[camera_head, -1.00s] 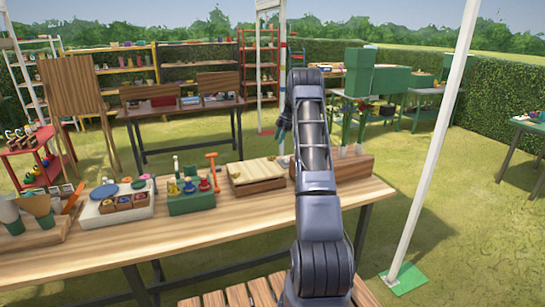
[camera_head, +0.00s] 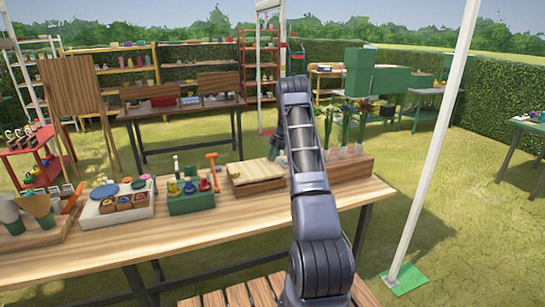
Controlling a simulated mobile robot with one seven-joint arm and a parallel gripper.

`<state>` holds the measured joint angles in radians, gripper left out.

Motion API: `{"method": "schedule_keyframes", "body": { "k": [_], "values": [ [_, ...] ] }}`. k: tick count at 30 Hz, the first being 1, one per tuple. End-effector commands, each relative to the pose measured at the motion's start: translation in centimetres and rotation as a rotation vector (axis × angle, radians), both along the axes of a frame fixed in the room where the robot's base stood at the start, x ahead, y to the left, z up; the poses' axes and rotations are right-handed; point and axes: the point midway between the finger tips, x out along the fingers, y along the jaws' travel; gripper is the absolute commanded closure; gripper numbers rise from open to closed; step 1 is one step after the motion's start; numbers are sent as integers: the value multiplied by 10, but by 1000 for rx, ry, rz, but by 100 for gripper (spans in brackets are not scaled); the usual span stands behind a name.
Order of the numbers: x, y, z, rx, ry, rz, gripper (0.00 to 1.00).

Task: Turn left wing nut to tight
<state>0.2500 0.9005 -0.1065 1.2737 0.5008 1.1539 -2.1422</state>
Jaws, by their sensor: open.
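The left wing nut is too small to make out for certain. A pale wooden board on a brown wooden block, which looks like a press (camera_head: 257,172), lies on the table just left of my arm. No nut can be clearly told on it. My gripper (camera_head: 274,148) shows small and dark beside the arm, above the back edge of this block. It is open, and nothing shows between its fingers. My arm hides the block's right end.
The wooden table (camera_head: 200,230) also holds a green box (camera_head: 190,203) with coloured knobs, a white tray (camera_head: 118,215) and a wooden planter (camera_head: 350,167) with tall flowers. A white post (camera_head: 435,140) stands at right.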

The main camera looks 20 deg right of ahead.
Motion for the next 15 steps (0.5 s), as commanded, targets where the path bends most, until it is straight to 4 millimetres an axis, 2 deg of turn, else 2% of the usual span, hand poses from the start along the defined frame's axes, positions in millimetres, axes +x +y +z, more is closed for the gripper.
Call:
{"method": "schedule_keyframes", "body": {
  "k": [8, 15],
  "values": [
    [0, 0, -1, 0, 0, 0, 57],
    [0, 0, -1, 0, 0, 0, 100]
  ]
}}
